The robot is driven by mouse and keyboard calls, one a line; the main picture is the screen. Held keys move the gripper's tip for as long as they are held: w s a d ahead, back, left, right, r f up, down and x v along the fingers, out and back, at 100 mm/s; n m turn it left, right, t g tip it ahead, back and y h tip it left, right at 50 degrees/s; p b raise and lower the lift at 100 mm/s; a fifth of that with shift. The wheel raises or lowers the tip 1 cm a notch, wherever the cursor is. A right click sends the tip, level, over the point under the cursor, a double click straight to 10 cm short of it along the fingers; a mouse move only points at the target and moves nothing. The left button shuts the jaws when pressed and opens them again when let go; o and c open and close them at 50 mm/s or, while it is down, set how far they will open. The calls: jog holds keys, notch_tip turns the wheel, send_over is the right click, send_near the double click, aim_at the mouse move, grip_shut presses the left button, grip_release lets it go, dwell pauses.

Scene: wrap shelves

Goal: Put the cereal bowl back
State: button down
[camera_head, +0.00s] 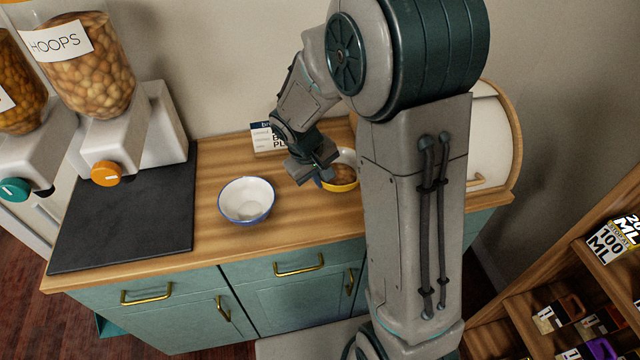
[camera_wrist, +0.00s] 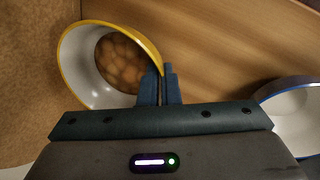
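A yellow-rimmed white bowl (camera_head: 341,185) holding round brown cereal is at the back right of the wooden counter, partly hidden by my gripper and arm. In the wrist view the bowl (camera_wrist: 78,62) is at upper left, its rim running to my fingertips. My gripper (camera_head: 325,174) is at the bowl's left edge; in the wrist view its fingers (camera_wrist: 160,82) are close together with the rim between them. I cannot tell whether the bowl touches the counter. An empty white bowl with a blue rim (camera_head: 247,201) stands mid-counter; it also shows in the wrist view (camera_wrist: 297,118).
Cereal dispensers, one labelled HOOPS (camera_head: 92,70), stand left beside a dark mat (camera_head: 130,215). A small sign (camera_head: 264,138) is at the back wall. A rounded white bin with wooden trim (camera_head: 492,140) is behind my arm. Shelves (camera_head: 520,315) stand at right. The front counter is clear.

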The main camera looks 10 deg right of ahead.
jog(key=shift+f, duration=1.5)
jog(key=c, duration=1.6)
grip_release()
jog(key=shift+a, duration=0.1)
jog(key=shift+c, duration=0.2)
jog(key=shift+r, duration=0.45)
jog(key=v, duration=1.1)
jog(key=s+d+r+m+t+y, duration=0.1)
jog(key=s+d+r+m, duration=0.1)
jog(key=s, duration=0.6)
jog(key=s+d+r+m+y, duration=0.2)
jog(key=s+d+r, duration=0.1)
jog(key=s, duration=0.6)
jog(key=shift+d+t, duration=0.2)
jog(key=shift+t, duration=0.2)
